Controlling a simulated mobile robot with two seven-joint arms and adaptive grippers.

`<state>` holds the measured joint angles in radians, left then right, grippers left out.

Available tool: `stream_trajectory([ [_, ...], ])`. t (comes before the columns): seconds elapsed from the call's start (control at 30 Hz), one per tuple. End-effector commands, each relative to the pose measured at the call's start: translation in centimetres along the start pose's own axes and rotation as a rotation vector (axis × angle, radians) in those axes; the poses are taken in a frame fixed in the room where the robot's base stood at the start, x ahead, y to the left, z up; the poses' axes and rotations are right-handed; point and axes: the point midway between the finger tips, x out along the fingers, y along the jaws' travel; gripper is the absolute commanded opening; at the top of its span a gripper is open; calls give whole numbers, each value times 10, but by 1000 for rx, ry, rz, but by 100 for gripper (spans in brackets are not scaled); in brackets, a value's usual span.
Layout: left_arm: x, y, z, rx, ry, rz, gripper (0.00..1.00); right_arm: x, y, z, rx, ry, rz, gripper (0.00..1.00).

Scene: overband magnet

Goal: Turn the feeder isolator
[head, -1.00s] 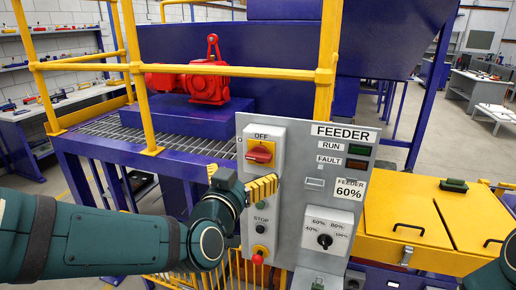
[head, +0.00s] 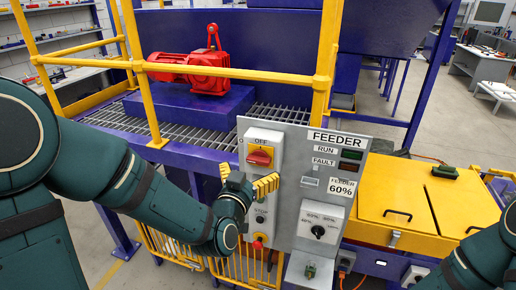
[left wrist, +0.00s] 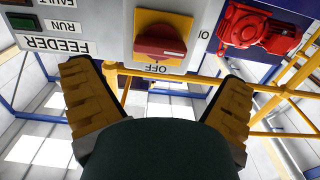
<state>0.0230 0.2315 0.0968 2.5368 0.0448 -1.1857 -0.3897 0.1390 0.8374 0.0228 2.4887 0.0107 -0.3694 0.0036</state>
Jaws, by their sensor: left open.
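The feeder isolator (head: 260,156) is a red knob on a yellow plate, on a pale box at the upper left of the grey FEEDER panel (head: 312,235). "OFF" is printed above it. In the left wrist view the isolator (left wrist: 160,42) appears upside down at the top, its red bar roughly level. My left gripper (head: 252,184) is open, with yellow ridged fingers just below the isolator in the head view. In the left wrist view its spread fingers (left wrist: 156,72) stand either side of the isolator's line, with nothing between them. My right gripper is out of view.
Below the isolator are a STOP button and a red-and-yellow knob (head: 259,241). A percentage selector (head: 318,231) is at the panel's lower right. Yellow railing (head: 230,73) and a red motor (head: 209,72) stand behind. A yellow hatch box (head: 395,200) is at right.

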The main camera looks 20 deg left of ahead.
Motion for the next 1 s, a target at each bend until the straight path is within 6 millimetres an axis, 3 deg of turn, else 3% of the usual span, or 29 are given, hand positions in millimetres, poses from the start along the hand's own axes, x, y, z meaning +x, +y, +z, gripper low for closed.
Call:
stream_trajectory([
  [0.07,2,1,-3,-2,-3,4,99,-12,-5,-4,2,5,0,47],
  [0.2,29,0,0,-3,1,1,99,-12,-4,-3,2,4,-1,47],
  [0.4,50,0,0,-3,1,1,99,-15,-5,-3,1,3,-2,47],
  [0.77,56,0,0,-3,1,2,99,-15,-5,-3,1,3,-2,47],
  [0.8,56,0,0,-3,1,2,95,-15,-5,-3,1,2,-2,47],
  [1.0,55,0,0,-3,1,2,30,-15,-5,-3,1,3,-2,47],
])
